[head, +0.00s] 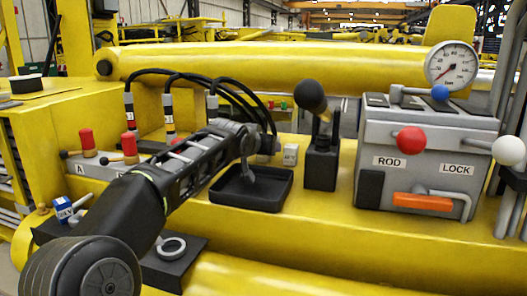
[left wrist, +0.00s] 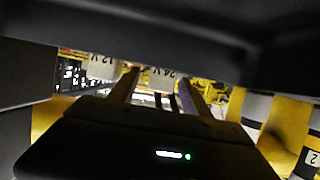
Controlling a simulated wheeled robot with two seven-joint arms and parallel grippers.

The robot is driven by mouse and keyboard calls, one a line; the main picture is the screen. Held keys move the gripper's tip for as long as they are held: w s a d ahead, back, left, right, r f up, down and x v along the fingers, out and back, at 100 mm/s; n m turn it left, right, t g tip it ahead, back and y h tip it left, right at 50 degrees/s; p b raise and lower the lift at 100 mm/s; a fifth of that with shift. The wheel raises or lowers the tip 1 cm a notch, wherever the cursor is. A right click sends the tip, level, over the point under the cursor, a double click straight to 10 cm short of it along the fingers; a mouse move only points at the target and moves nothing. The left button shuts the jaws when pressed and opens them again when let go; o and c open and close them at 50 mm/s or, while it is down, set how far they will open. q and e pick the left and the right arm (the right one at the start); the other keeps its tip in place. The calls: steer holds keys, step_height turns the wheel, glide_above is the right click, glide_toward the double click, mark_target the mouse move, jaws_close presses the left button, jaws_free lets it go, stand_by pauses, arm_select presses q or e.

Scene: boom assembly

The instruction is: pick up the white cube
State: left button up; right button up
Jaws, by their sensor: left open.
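A small whitish cube (head: 290,154) with faint markings stands on the yellow surface, just behind the right rear corner of a black tray. My left gripper (head: 258,158) is over the tray's rear part, to the left of the cube and apart from it in the picture. In the left wrist view, my left gripper (left wrist: 160,95) has its two fingers spread, with nothing clearly held between them. Pale labelled faces reading 12 V (left wrist: 103,68) and 24 V (left wrist: 163,72) show beyond the fingers. I cannot tell whether either is the cube. My right gripper is not in view.
The black tray (head: 225,196) looks empty. A black lever (head: 322,150) stands right of the cube, and a grey control box (head: 425,150) with red, blue and white knobs is further right. Black hoses (head: 190,78) arch behind my left arm. Red-topped switches (head: 87,140) are at left.

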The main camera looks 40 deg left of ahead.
arm_select(q)
steer(key=shift+c, duration=0.6)
jaws_close()
